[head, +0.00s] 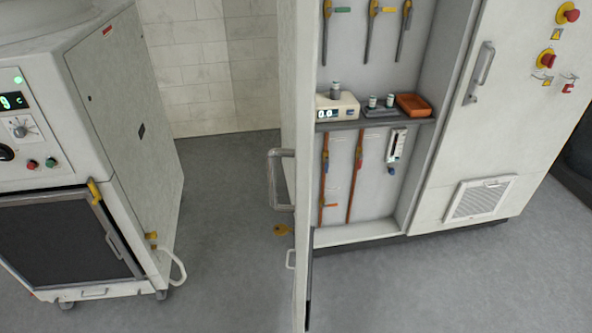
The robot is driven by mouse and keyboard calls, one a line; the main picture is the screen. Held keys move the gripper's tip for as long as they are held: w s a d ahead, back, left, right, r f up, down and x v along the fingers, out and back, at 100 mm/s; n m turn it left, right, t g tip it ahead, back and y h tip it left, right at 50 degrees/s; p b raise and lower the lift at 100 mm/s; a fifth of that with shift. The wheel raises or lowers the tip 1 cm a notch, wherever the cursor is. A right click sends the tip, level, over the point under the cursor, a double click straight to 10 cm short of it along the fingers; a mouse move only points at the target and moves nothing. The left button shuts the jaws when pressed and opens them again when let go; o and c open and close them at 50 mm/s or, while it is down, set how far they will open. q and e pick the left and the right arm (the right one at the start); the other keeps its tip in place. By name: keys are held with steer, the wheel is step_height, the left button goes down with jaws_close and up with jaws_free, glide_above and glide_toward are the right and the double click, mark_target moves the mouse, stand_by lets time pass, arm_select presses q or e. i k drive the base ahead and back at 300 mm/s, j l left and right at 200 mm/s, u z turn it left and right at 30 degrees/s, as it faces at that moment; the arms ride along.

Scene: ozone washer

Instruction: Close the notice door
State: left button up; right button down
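A tall white cabinet door, which I take to be the notice door (303,130), stands open in the head view and shows nearly edge-on toward me. Its grey bar handle (276,180) sticks out to the left. A yellow key-shaped piece (283,230) and a small light loop (290,259) show lower on that side. The door's faces are mostly hidden by the angle, so I cannot read any notice. The open cabinet bay (341,170) is to its right. Neither of my grippers is in view.
The bay's shelf (375,124) holds a white meter (337,107) and an orange tray (413,105). A closed white panel (490,110) with red knobs is at right. A white machine (125,140) stands at left. Grey floor (225,220) between machine and door is clear.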

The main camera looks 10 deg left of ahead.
mark_target(306, 11)
steer(key=i+j, duration=0.2)
steer(key=j, duration=0.2)
steer(key=i+j+z, duration=0.15)
steer(key=j, duration=0.2)
steer(key=i+j, duration=0.2)
steer(key=j, duration=0.2)
steer(key=k+j+z, duration=0.1)
steer(key=k+j, duration=0.05)
